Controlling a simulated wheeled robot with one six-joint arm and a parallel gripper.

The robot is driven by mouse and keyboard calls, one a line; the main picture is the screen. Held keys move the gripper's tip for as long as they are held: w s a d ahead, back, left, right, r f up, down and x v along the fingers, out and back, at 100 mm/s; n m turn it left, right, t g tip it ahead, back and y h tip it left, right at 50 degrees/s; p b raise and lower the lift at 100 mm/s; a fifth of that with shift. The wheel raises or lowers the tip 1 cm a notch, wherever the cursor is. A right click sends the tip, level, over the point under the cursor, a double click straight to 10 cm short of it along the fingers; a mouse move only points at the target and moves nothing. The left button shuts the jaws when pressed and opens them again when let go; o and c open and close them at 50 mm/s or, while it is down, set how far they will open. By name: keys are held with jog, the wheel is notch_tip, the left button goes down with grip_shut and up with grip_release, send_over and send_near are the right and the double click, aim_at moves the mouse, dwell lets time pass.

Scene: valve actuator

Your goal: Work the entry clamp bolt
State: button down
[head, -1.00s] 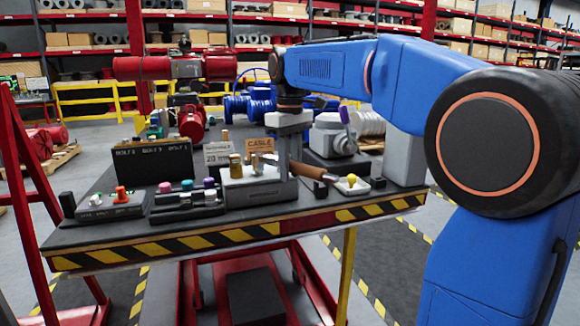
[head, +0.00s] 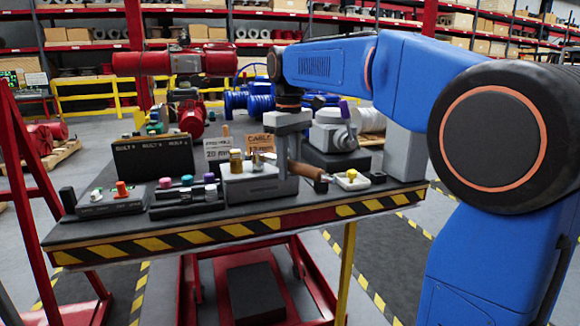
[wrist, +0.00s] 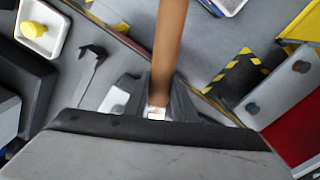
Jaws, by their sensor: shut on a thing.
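My gripper (wrist: 158,108) is shut on a tool with a brown handle (wrist: 169,45). In the head view the handle (head: 308,172) sticks out to the right of my gripper (head: 287,172), low over the bench. The tool's working end is hidden by the gripper.
A small white tray with a yellow knob (head: 351,176) lies right of the handle. Pink, teal and purple knobbed parts (head: 187,181) stand left of the block, near a dark board (head: 152,158). A grey machine (head: 332,132) is behind. The striped bench edge (head: 230,232) is in front.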

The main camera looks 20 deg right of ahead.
jog(key=shift+s+a+m, duration=0.35)
jog(key=shift+a+m, duration=0.45)
dwell(0.4)
jog(key=shift+s+a+m, duration=0.25)
jog(key=shift+a+m, duration=0.75)
jog(key=shift+a, duration=0.15)
jog(key=shift+a+m, duration=0.15)
jog(key=shift+m, duration=0.15)
jog(key=shift+s+a+m, duration=0.1)
jog(key=shift+a+m, duration=0.8)
jog(key=shift+a, duration=0.1)
dwell(0.4)
